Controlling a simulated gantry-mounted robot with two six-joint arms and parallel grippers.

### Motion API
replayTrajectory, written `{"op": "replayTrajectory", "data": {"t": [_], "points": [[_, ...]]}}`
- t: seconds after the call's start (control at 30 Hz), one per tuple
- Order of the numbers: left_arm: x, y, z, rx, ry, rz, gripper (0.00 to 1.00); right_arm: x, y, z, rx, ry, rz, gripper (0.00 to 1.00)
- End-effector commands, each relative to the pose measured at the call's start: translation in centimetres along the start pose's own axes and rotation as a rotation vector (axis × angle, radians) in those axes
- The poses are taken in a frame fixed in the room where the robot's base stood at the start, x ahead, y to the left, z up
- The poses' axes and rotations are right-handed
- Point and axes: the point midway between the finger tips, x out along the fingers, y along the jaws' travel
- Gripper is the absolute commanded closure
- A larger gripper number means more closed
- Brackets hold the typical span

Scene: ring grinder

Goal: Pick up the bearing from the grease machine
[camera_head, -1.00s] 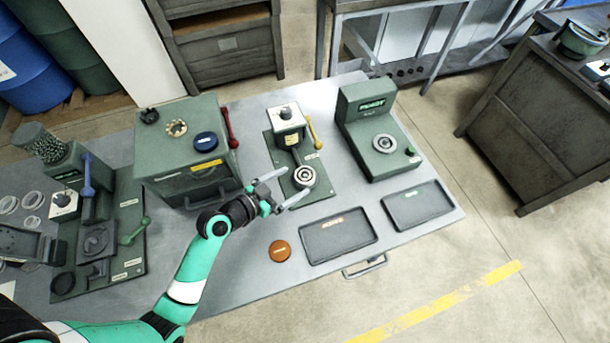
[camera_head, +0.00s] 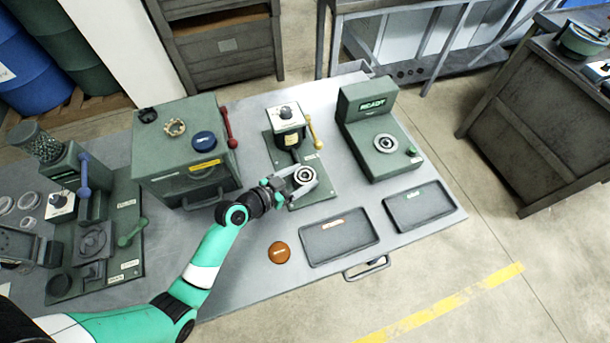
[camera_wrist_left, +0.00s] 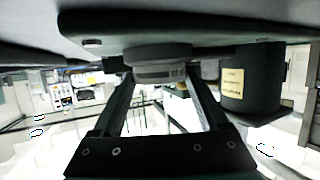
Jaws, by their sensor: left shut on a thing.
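The grease machine (camera_head: 287,118) stands near the middle of the bench, with a yellow-handled lever and a green base plate. The ring-shaped grey bearing (camera_head: 304,174) sits at the front of its base; it also shows in the left wrist view (camera_wrist_left: 158,66) between the fingers. My left gripper (camera_head: 303,179) comes from the left and is shut on the bearing, one finger on each side. In the left wrist view, the fingers (camera_wrist_left: 160,85) frame the bearing, close against the green plate. My right gripper is not in view.
A green machine with a READY screen (camera_head: 374,106) stands to the right. Two dark trays (camera_head: 340,254) (camera_head: 418,222) and an orange disc (camera_head: 279,252) lie in front. A green box (camera_head: 160,182) with a red lever is close behind my left arm.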

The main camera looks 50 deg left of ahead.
Motion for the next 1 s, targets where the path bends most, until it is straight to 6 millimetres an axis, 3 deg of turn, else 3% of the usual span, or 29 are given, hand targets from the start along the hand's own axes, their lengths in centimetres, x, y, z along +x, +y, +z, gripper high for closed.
{"op": "replayTrajectory", "data": {"t": [0.03,0.13,0.47,0.67,0.93,1.0], "points": [[0.0,0.0,0.0,0.000,0.000,0.000,0.77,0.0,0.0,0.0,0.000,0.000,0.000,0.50],[0.0,0.0,0.0,0.000,0.000,0.000,0.95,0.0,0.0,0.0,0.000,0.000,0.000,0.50],[-0.2,0.0,-0.6,0.001,0.003,0.000,0.96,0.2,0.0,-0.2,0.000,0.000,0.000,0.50],[-1.1,0.0,-3.2,0.001,0.006,-0.001,0.96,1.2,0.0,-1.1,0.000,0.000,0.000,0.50],[-5.5,5.0,-9.0,0.005,0.005,0.006,0.96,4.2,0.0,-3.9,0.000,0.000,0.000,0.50],[-6.6,7.2,-9.1,0.007,0.001,0.010,0.96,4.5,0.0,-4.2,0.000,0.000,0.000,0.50]]}}
